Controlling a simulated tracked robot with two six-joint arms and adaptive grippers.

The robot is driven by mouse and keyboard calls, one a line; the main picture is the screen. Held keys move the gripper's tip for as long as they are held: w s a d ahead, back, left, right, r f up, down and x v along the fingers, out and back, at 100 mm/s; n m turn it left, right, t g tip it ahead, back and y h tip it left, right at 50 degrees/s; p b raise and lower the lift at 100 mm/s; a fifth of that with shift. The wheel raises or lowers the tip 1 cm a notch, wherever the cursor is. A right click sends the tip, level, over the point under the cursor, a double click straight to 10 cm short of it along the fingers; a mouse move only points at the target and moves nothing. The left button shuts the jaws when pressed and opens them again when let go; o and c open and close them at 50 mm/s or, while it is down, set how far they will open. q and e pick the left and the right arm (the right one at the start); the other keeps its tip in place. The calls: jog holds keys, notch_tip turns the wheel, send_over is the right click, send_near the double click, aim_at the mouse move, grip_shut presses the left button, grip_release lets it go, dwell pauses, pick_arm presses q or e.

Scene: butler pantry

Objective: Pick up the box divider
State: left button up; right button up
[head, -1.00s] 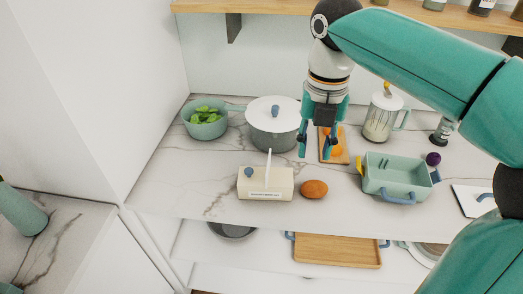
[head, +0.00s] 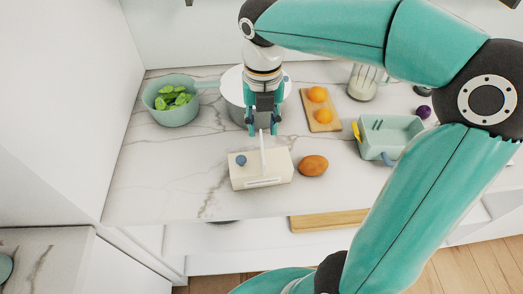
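The box divider (head: 263,154) is a thin, upright white panel standing in a cream box (head: 262,182) on the marble counter. The box has a small blue knob or ball at its left side. My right gripper (head: 263,131) points down, its two teal fingers open. In the picture, the divider's top edge shows between the fingertips; I cannot tell whether they touch it. My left gripper is not in view.
A brown egg-shaped item (head: 313,166) lies right of the box. A lidded pot (head: 235,95) stands behind my gripper, and a green pan (head: 172,112) with leaves is left. A board (head: 323,118) with orange pieces and a green dish (head: 388,137) are right. Counter left of the box is clear.

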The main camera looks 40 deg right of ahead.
aim_at(262, 146)
jog(key=shift+s+f, duration=0.15)
jog(key=shift+f, duration=1.25)
jog(key=f, duration=0.3)
jog(key=shift+s+a+f, duration=0.2)
jog(key=shift+a, duration=0.15)
jog(key=shift+f, duration=0.55)
grip_shut()
